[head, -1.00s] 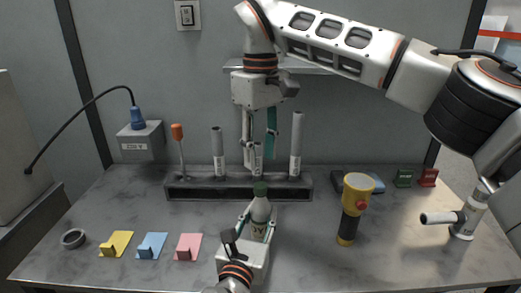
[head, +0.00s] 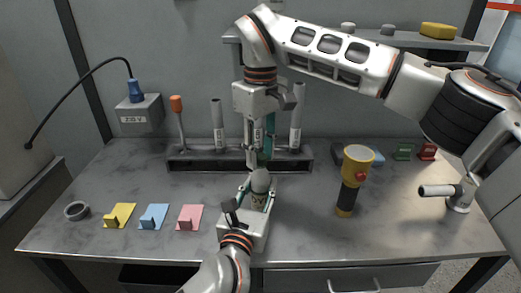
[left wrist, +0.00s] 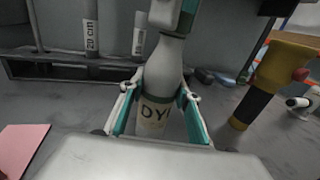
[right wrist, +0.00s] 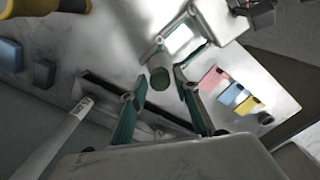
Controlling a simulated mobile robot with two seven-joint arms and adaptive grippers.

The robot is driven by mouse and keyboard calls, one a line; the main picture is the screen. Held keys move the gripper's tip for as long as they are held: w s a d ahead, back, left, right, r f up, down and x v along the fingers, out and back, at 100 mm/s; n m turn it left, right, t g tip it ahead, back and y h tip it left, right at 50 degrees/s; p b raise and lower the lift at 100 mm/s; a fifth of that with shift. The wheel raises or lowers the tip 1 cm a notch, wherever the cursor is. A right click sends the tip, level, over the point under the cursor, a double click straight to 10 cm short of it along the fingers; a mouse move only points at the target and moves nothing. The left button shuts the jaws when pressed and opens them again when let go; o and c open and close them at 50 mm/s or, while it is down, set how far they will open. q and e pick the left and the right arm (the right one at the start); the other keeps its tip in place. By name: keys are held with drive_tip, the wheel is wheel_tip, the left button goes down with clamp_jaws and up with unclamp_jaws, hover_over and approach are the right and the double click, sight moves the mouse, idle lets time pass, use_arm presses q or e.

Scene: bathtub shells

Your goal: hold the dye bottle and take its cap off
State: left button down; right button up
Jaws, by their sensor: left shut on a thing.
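The dye bottle (head: 259,202) stands upright in my left gripper (head: 260,190), which is shut around its body. In the left wrist view, the pale bottle (left wrist: 156,112) shows part of its dark lettering between the teal fingers. The green cap (right wrist: 160,80) shows from above in the right wrist view. My right gripper (head: 259,160) points down over the bottle, fingers apart, one on each side of the cap. No contact with the cap is clear.
A rack (head: 190,160) with grey tubes and an orange-handled tool stands behind the bottle. A yellow flashlight (head: 353,170) stands to the right. Yellow, blue and pink (head: 190,217) pieces and a grey ring (head: 76,211) lie left. The front of the table is clear.

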clamp_jaws()
